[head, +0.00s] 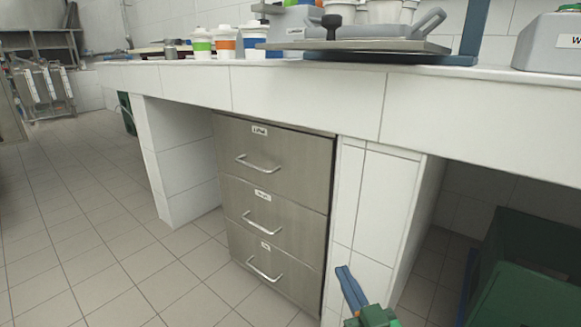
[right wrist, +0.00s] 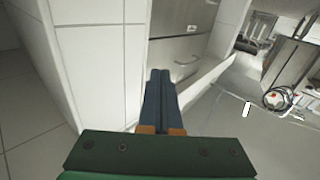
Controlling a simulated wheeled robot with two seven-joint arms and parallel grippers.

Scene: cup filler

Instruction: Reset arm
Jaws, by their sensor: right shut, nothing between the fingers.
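My right gripper (head: 345,277) shows at the bottom of the head view, low in front of the white tiled counter support. Its blue fingers lie together and hold nothing. In the right wrist view the same gripper (right wrist: 161,76) has its two fingers side by side, beyond the green gripper body, with no object at the tips. The tips appear apart from the tiled wall and the drawers. My left gripper is not in the head view.
A tiled counter (head: 290,95) crosses the view, with cups (head: 226,42) and a metal tray (head: 350,45) on it. A steel drawer cabinet (head: 270,205) stands below. A green crate (head: 520,270) is at the lower right. The floor (head: 90,225) at left is clear.

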